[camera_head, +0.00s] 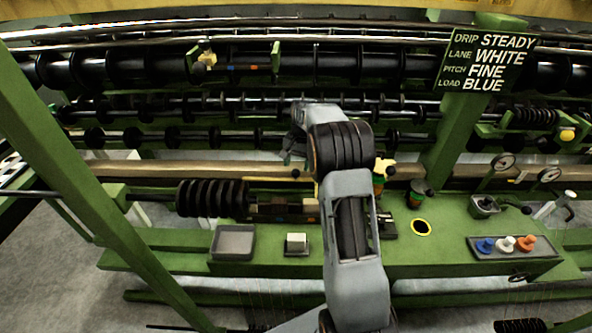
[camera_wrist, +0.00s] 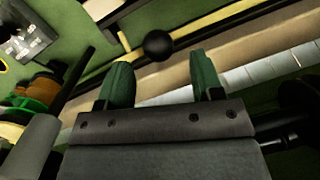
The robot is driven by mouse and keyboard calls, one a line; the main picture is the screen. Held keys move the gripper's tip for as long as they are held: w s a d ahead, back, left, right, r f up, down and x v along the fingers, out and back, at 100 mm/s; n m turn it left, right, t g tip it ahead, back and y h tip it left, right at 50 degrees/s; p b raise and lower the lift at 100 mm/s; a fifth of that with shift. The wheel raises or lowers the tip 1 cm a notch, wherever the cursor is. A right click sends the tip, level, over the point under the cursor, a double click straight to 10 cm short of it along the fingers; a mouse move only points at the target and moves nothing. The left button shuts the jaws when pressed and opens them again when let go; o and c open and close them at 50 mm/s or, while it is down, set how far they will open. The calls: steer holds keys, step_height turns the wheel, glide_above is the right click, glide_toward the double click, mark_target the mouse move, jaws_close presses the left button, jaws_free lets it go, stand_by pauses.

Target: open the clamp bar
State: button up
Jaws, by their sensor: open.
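A black ball knob (camera_wrist: 158,46) sits on a thin yellow bar (camera_wrist: 205,28) in the wrist view; this looks like the clamp bar, though I cannot be sure. The knob lies just beyond and between my fingertips, apart from them. My gripper (camera_wrist: 162,75) has its two dark green fingers spread with nothing between them. In the head view my gripper (camera_head: 291,154) hangs over the long tan beam, and a small black knob (camera_head: 296,173) shows just below it. My arm hides part of the bench behind it.
A black-disc roller (camera_head: 211,198) lies left of my arm. The green bench (camera_head: 450,215) holds a grey tray (camera_head: 235,241), a white block (camera_head: 296,242) and a tray of coloured pegs (camera_head: 512,254). Spool rows (camera_head: 340,68) and a sign (camera_head: 486,62) stand behind. A green post (camera_head: 462,120) rises right.

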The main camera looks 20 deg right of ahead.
steer(key=shift+d+r, duration=0.15)
steer(key=shift+r, duration=0.9)
steer(key=shift+d+r, duration=0.15)
steer(key=shift+r, duration=0.85)
steer(key=s+a+r+n+t, duration=0.2)
steer(key=s+a+n, duration=0.2)
steer(key=s, duration=0.9)
steer(key=s+a+r+n+t+h, duration=0.1)
steer(key=s+a+r+n+t, duration=0.1)
steer(key=s+a, duration=0.7)
steer(key=s+r+n, duration=0.1)
steer(key=s+n, duration=0.1)
steer(key=s, duration=0.3)
steer(key=shift+a+h, duration=0.2)
steer(key=shift+h, duration=0.1)
